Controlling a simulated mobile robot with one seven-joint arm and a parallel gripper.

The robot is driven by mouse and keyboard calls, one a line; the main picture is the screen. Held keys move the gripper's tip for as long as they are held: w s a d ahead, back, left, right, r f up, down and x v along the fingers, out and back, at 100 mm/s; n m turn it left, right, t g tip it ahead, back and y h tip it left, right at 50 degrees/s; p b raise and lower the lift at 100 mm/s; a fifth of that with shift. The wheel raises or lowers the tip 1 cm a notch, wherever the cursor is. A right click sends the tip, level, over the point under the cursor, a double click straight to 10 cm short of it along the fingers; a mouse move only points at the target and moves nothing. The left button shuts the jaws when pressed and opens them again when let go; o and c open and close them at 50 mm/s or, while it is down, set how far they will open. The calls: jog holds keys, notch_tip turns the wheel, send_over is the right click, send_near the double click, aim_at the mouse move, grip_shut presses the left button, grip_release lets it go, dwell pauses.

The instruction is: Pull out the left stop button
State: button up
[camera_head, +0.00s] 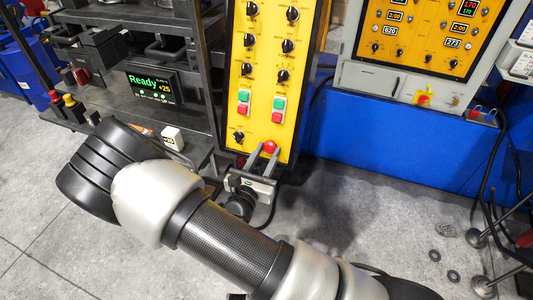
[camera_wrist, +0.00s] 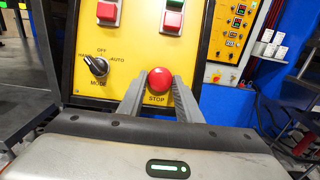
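The red stop button (camera_head: 269,146) sits low on the yellow control panel (camera_head: 252,75). In the wrist view the button (camera_wrist: 160,80) has the word STOP under it. My gripper (camera_head: 269,150) reaches the panel from below, with one finger on each side of the button. In the wrist view the fingers of my gripper (camera_wrist: 160,85) are apart, their tips beside the button's left and right edges. I cannot tell whether they touch it. The button's underside and stem are hidden.
A mode knob (camera_wrist: 97,66) is left of the button, with red and green push buttons above. A second yellow panel (camera_head: 415,35) with a red stop knob (camera_head: 424,99) is at the right. A shelf with a "Ready" display (camera_head: 153,87) stands at the left.

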grip_shut()
jog(key=shift+s+a+r+p, duration=0.15)
jog(key=shift+s+p, duration=0.05)
jog(key=shift+s, duration=0.25)
jog(key=shift+s+a+r+p, duration=0.15)
jog(key=shift+s+p, duration=0.05)
jog(key=shift+s, duration=0.2)
jog(key=o, duration=1)
grip_release()
jog(key=shift+s, duration=0.1)
jog(key=b+v, duration=0.1)
jog(key=v, duration=1.6)
jog(key=shift+s+b, duration=0.15)
jog(key=shift+b, duration=0.2)
jog(key=shift+a, duration=0.1)
